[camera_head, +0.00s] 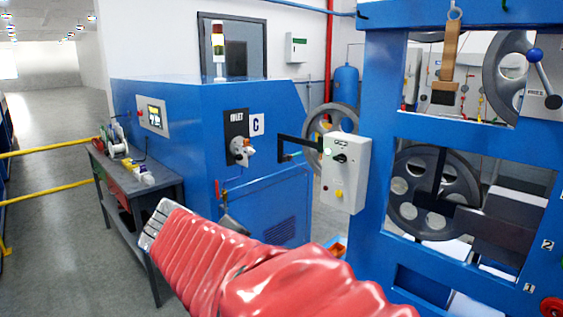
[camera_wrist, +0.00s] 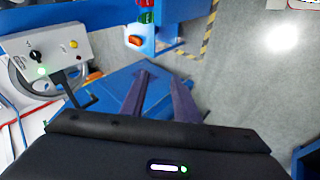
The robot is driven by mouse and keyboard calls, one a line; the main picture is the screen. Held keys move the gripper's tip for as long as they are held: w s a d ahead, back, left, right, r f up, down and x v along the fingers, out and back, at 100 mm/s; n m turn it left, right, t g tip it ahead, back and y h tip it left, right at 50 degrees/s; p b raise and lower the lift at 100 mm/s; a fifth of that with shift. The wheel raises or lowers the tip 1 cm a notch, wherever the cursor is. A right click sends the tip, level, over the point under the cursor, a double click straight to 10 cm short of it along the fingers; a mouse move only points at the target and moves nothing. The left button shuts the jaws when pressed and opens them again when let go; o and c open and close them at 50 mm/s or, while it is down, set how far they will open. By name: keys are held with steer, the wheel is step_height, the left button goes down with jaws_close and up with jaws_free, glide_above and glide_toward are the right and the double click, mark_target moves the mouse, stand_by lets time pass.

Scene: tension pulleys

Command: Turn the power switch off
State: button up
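A white control box (camera_head: 345,170) hangs on a black bracket between the blue cabinet and the blue frame. It carries a black rotary switch (camera_head: 340,158), a lit green lamp, a red button and a yellow button. I cannot read its labels. In the wrist view the box (camera_wrist: 45,55) is at the upper left, with the black switch (camera_wrist: 37,57) facing the camera. My gripper (camera_wrist: 161,84) shows two dark fingers spread apart, with nothing between them. It is apart from the box, which lies left of the fingers. In the head view my red-sleeved arm hides the fingers.
A blue cabinet (camera_head: 210,130) with a lit screen and an inlet fitting (camera_head: 241,148) stands behind my arm. A grey workbench (camera_head: 135,180) with tools is at left. The blue frame (camera_head: 378,120) with large pulleys is at right. Open floor (camera_head: 50,130) lies far left.

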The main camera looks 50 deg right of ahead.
mark_target(338, 160)
steer(key=w+d+r+g+h, duration=0.1)
steer(key=d+r+h, duration=0.2)
steer(key=d, duration=0.7)
steer(key=w+d+r+g+h, duration=0.1)
steer(key=d+r+g+h, duration=0.1)
steer(key=d, duration=0.8)
steer(key=w+d+r+g+h, duration=0.1)
steer(key=d+r+h, duration=0.3)
steer(key=d, duration=0.6)
steer(key=shift+r+g, duration=0.3)
steer(key=shift+r, duration=0.45)
steer(key=shift+d, duration=0.15)
steer(key=d, duration=0.4)
steer(key=s+d, duration=0.1)
steer(key=d, duration=0.4)
steer(key=s+d, duration=0.1)
steer(key=d, duration=0.3)
steer(key=shift+s+d, duration=0.1)
steer(key=shift+d, duration=0.15)
jaws_close()
steer(key=shift+f, duration=0.1)
steer(key=shift+a, duration=0.1)
